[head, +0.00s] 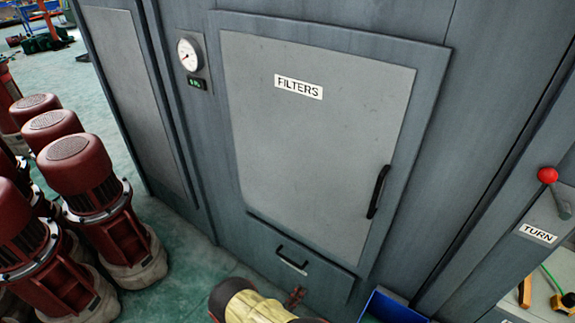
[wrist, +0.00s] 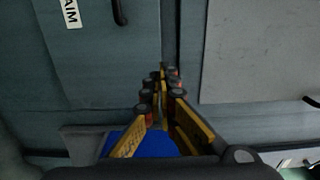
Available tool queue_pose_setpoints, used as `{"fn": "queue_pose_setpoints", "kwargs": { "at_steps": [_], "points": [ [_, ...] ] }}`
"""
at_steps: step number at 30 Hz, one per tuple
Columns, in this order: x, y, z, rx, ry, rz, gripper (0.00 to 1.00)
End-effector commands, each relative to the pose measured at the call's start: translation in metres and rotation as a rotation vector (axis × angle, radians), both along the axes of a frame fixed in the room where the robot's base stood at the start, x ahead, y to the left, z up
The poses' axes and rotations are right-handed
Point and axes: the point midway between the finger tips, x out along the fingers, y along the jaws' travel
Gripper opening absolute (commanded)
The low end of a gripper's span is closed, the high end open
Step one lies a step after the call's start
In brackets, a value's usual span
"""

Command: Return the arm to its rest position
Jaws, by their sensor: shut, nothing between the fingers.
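My gripper (wrist: 161,88) shows in the wrist view with its yellow fingers drawn together at the tips. Nothing shows between them. The fingertips point at a grey cabinet front with a vertical seam, and I cannot tell the gap to it. In the head view a yellow and dark part at the bottom edge looks like my arm. The gripper's fingers cannot be made out there.
The grey cabinet has a closed FILTERS door (head: 310,130) with a black handle. Several red motors (head: 90,175) stand at the left. A blue bin (head: 393,308) is at the bottom right, below a red-knobbed lever (head: 548,176) beside a TURN label.

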Motion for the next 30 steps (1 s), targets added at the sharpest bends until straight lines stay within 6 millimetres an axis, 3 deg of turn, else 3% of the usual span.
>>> {"fn": "queue_pose_setpoints", "kwargs": {
  "at_steps": [8,14,21,30],
  "points": [
    [-0.007,-0.009,-0.01,0.159,-0.081,-0.042,0.0],
    [-0.06,-0.059,-0.022,0.332,-0.185,-0.251,0.0],
    [-0.106,-0.081,0.018,0.566,-0.441,-0.563,0.0],
    [-0.14,-0.079,0.095,0.842,-0.851,-0.977,0.0]
  ]
}}
